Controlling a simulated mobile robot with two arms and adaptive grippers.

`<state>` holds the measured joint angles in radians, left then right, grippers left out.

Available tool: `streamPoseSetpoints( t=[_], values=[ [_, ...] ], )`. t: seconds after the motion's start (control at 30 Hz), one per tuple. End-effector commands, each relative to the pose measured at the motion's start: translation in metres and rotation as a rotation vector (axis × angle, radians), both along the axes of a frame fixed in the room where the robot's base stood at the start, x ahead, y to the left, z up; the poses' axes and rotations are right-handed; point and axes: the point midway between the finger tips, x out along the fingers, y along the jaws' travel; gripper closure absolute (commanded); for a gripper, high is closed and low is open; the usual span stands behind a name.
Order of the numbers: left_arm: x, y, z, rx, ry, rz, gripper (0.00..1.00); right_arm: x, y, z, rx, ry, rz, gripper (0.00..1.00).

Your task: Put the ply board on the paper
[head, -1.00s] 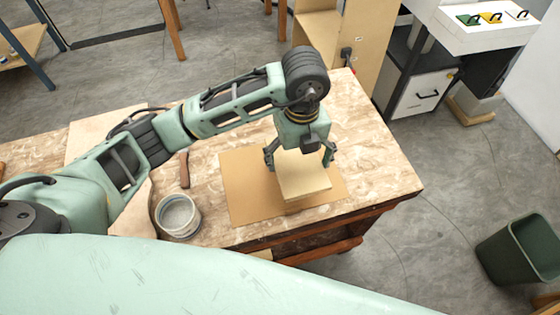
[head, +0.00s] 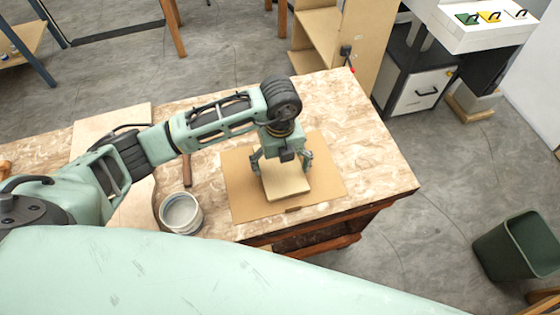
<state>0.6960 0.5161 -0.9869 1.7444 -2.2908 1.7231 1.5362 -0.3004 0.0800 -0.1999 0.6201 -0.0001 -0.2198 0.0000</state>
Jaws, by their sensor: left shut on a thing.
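The ply board (head: 287,184) is a pale, square wooden piece over the middle of the brown paper (head: 243,196). The paper lies flat on the workbench, and its edges show all around the board. My left gripper (head: 281,172) comes down from above and is shut on the ply board at its far part, one finger at each side. The board looks level and low over the paper; I cannot tell whether it touches it. My right gripper is not in view.
The workbench (head: 350,120) has free room right of the paper. A round tin (head: 180,213) stands left of it, near a brown-handled tool (head: 187,172). Another pale board (head: 132,210) lies further left, under my arm. A dark bin (head: 518,245) stands on the floor at right.

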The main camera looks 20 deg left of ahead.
Motion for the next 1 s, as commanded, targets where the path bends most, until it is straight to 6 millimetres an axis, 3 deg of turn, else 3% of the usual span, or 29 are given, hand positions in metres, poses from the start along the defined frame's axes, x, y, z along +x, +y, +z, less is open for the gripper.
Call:
streamPoseSetpoints(
  t=[0.03,0.07,0.2,0.67,0.77,1.0],
  values=[
    [0.000,0.000,-0.003,0.000,0.000,0.000,0.46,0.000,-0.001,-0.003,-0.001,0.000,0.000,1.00],
    [0.000,0.000,-0.002,0.000,0.000,0.000,0.13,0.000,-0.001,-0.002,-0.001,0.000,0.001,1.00],
    [0.000,0.000,-0.002,0.000,0.000,0.000,0.00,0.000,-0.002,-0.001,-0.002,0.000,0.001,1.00],
    [0.000,0.000,0.004,-0.001,-0.001,0.000,0.00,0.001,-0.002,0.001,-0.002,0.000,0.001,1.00],
    [0.001,-0.001,0.016,-0.003,-0.003,0.001,0.00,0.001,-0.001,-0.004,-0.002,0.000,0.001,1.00],
    [0.002,0.000,0.067,-0.002,-0.006,-0.001,0.00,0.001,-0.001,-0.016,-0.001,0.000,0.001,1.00]
  ],
)
